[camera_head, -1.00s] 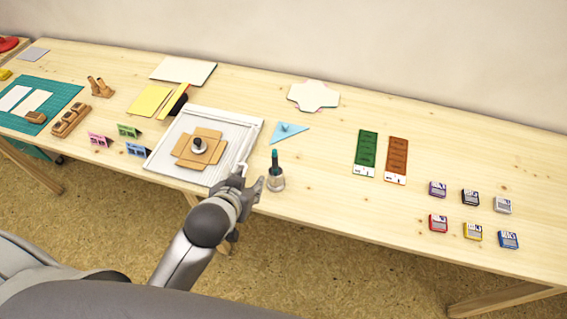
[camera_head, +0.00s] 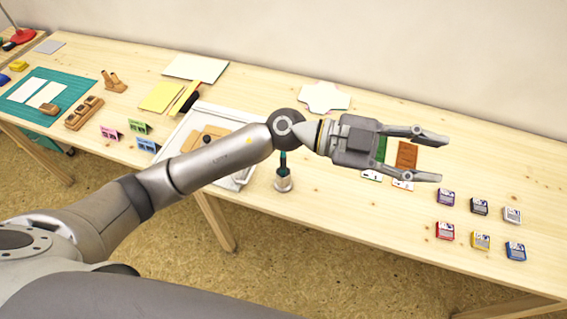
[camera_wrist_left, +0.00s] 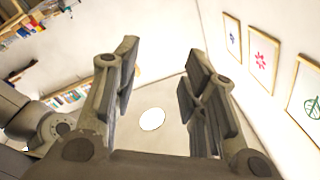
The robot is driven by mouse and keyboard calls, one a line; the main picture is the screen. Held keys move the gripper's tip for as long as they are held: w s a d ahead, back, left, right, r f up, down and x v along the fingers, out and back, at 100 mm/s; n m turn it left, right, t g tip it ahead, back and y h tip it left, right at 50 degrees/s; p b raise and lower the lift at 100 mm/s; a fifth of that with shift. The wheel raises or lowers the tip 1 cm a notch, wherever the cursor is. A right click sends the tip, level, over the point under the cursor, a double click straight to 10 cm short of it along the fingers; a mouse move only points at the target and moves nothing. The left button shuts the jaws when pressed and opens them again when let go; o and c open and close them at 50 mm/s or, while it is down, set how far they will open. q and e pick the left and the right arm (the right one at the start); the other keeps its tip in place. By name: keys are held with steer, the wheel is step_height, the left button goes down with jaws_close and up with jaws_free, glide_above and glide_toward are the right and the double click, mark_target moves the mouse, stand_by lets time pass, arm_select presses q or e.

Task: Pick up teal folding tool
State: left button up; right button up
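That view faces walls and shelves, not the table. My right gripper is not in view.
A green card and a brown card (camera_head: 407,156) lie partly behind the gripper. Several ink pads (camera_head: 480,241) sit at right.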

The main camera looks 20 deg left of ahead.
arm_select(q)
step_height(320, 180, down, 8)
steer(key=a+m+g+y, duration=0.1)
steer(key=a+g+y, duration=0.15)
steer(key=y, duration=0.35)
steer(key=n+t+y, duration=0.3)
steer(key=n+y, duration=0.2)
steer(key=y, duration=0.8)
glide_above(283, 162)
steer(key=shift+g, duration=0.25)
steer(key=f, duration=0.6)
steer(key=shift+w+a+f, duration=0.15)
steer(key=shift+a+f, duration=0.15)
steer(key=shift+f, duration=0.05)
step_height(283, 162, down, 5)
steer(key=shift+r+p, duration=0.2)
steer(key=shift+p, duration=0.4)
steer(key=f+p, duration=0.1)
steer(key=f, duration=0.1)
steer(key=f+p, duration=0.1)
steer(key=f, duration=0.1)
steer(key=shift+w+d+f, duration=0.2)
steer(key=shift+f, duration=0.75)
jaws_close()
